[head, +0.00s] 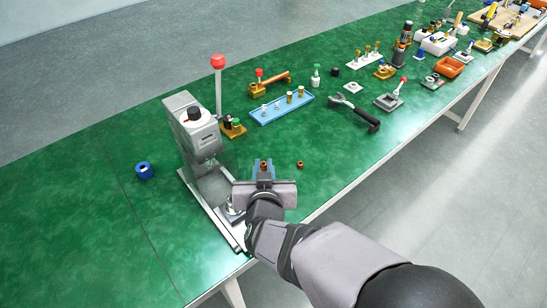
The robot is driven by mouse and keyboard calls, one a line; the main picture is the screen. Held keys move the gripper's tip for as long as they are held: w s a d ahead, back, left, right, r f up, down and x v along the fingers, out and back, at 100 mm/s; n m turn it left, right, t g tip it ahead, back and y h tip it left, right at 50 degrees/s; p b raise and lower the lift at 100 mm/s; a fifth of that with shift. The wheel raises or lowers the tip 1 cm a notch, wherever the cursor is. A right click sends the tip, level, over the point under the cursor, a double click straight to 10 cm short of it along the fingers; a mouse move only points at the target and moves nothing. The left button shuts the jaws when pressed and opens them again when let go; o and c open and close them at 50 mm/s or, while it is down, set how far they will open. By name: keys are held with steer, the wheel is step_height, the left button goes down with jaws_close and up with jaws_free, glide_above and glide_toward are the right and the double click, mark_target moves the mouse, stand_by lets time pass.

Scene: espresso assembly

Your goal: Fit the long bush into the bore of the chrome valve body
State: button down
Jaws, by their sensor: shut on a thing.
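My gripper (264,171) is near the front edge of the green table, just right of the grey lever press.
The grey press (201,140) with a red-knobbed lever stands close on the left. A small copper ring (300,165) lies to the right. A blue tray (261,118) with several small pins, a black-handled tool (362,117) and a blue ring (144,170) lie around.

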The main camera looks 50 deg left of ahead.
steer(key=shift+n, duration=0.3)
steer(key=s+r+p, duration=0.1)
steer(key=s+p, duration=0.1)
steer(key=s, duration=0.1)
steer(key=s+p, duration=0.1)
steer(key=s, duration=0.2)
steer(key=s+r+p, duration=0.1)
steer(key=s+p, duration=0.1)
steer(key=s, duration=0.1)
steer(key=shift+s+d+r+p, duration=0.2)
steer(key=shift+d+r+p, duration=0.1)
steer(key=shift+d, duration=0.1)
steer(key=shift+s+d, duration=0.15)
steer(key=shift+s, duration=0.4)
steer(key=shift+p, duration=0.35)
steer(key=shift+f+b, duration=1.55)
steer(key=shift+f, duration=0.75)
steer(key=shift+f, duration=0.35)
